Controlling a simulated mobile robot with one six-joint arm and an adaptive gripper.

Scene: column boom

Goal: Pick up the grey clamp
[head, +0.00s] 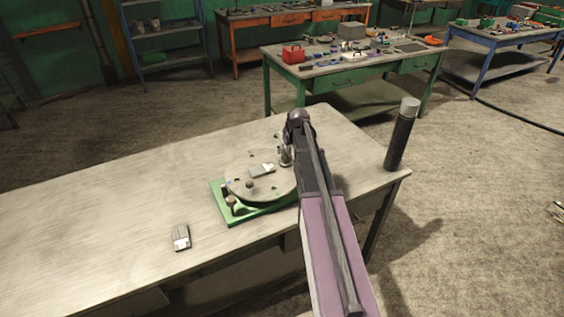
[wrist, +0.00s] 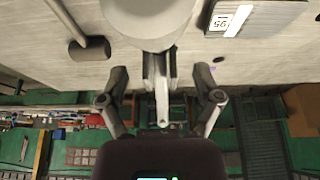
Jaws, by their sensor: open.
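In the wrist view a pale grey rounded piece (wrist: 150,20), which I take for the grey clamp, fills the top middle. Narrow grey bars below it reach between my fingers. My gripper (wrist: 160,75) is open, with one dark finger on each side of these bars and gaps showing. In the head view a small grey upright part (head: 287,156) stands at the right of a round plate (head: 240,188) on a green base (head: 262,210). It may be the clamp. My arm hides much of my gripper there.
A grey block with a white label (head: 262,169) and a knobbed post (head: 250,186) are on the plate. Another grey block (head: 181,238) lies on the workbench (head: 95,220). A black cylinder with a grey cap (head: 402,135) stands at the bench's right corner. The bench's left side is clear.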

